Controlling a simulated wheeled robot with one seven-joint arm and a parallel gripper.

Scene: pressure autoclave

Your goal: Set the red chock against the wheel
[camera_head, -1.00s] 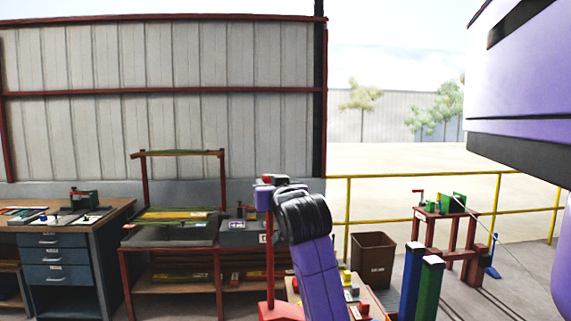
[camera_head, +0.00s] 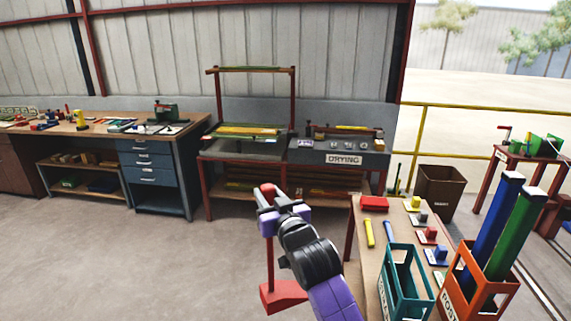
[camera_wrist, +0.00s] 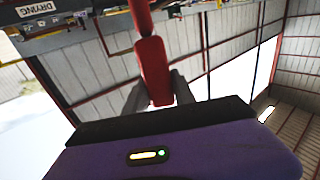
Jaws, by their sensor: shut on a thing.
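The red chock (camera_head: 283,297) is a flat red block at the foot of a long upright red rod. My gripper (camera_head: 268,197) is shut on the red grip at the top of that rod. In the wrist view the red handle (camera_wrist: 152,68) runs between the two grey fingers of my gripper (camera_wrist: 158,92). The chock hangs below the gripper, in front of the floor. I cannot tell whether it touches the floor. No wheel shows in these frames.
A wooden table (camera_head: 371,283) with a teal crate (camera_head: 384,285) and an orange crate (camera_head: 489,290) stands close on the right. Benches and a drying station (camera_head: 343,159) line the wall. A brown bin (camera_head: 438,190) stands behind the table. Open floor (camera_head: 130,265) lies to the left.

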